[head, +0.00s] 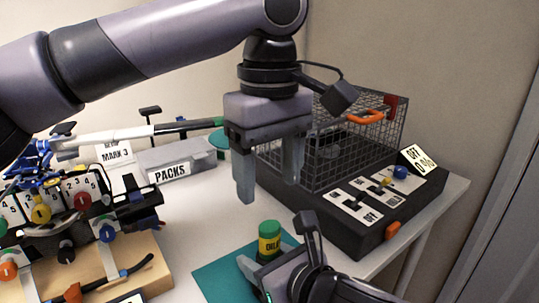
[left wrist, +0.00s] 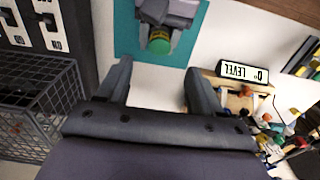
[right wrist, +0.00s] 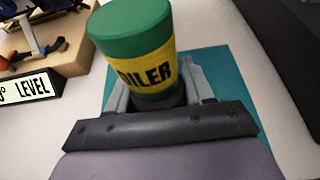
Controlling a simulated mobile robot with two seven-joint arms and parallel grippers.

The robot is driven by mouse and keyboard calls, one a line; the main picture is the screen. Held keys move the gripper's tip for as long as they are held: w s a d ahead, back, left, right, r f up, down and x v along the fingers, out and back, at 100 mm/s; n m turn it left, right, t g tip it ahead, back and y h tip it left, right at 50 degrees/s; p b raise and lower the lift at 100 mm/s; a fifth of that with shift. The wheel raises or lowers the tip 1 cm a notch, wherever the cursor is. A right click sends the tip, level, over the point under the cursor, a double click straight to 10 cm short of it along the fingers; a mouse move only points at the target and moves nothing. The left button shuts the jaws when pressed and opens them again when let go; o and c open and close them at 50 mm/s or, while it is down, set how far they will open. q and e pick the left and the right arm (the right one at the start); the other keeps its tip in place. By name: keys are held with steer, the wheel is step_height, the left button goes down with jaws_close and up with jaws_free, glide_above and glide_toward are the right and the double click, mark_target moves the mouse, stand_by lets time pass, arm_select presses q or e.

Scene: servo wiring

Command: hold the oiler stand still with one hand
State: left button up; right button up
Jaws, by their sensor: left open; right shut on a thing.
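The oiler (head: 269,239), with a green cap and yellow label, stands upright over the teal mat (head: 215,281). In the right wrist view the oiler (right wrist: 142,50) hides most of its dark stand (right wrist: 176,98), of which only a little shows between the fingers. My right gripper (head: 262,268) is low at the mat, shut on the oiler stand; its contact is largely hidden. My left gripper (head: 268,182) is open and empty, above and behind the oiler. In the left wrist view the green cap (left wrist: 160,43) lies beyond the open fingers (left wrist: 160,85).
A black-based wire cage (head: 345,145) with switches and an orange handle stands at the right. A wooden board with dials (head: 140,275) is at the left. A PACKS box (head: 178,165) stands behind. White table (head: 205,225) is clear between them.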

mark_target(270, 226)
arm_select(q)
step_height(270, 226, down, 10)
steer(key=shift+r, duration=0.2)
steer(key=c, duration=1.1)
